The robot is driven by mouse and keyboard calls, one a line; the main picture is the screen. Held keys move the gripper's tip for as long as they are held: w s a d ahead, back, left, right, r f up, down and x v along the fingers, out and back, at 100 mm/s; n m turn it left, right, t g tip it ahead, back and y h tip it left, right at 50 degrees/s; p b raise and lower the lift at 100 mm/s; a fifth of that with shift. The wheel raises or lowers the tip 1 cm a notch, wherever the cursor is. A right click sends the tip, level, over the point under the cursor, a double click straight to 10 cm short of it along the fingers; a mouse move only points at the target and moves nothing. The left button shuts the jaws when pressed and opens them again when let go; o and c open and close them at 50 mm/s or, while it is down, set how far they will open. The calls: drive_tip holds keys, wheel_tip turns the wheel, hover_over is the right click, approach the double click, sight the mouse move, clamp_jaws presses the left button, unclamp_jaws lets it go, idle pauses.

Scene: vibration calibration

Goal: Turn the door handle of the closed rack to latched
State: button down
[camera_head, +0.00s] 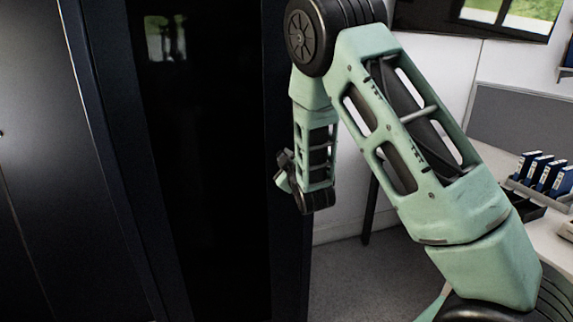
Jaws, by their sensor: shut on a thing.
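The rack (205,190) is a tall dark cabinet on the left, with a glossy black door panel in a dark frame. The door looks closed. My green arm comes in from the lower right, bends at the top and hangs down beside the door frame's right edge. My gripper (283,172) is small at the wrist, close against that edge. It is shut on the door handle, but the fingers and the handle are too small and dark to make out. The handle's angle cannot be told.
A dark panel (40,150) stands left of the rack door. On the right, a white desk (535,235) holds several blue binders (550,175) in a rack, with a grey divider (510,125) behind. Grey floor (360,275) shows between the rack and the desk.

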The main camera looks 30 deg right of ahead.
drive_tip(key=n, duration=0.2)
drive_tip(key=n+b, duration=0.1)
drive_tip(key=n, duration=0.1)
drive_tip(key=shift+a+f+n, duration=0.15)
drive_tip(key=shift+f+n, duration=0.05)
drive_tip(key=shift+n, duration=1.8)
drive_tip(key=shift+f, duration=0.1)
drive_tip(key=c, duration=1.3)
unclamp_jaws()
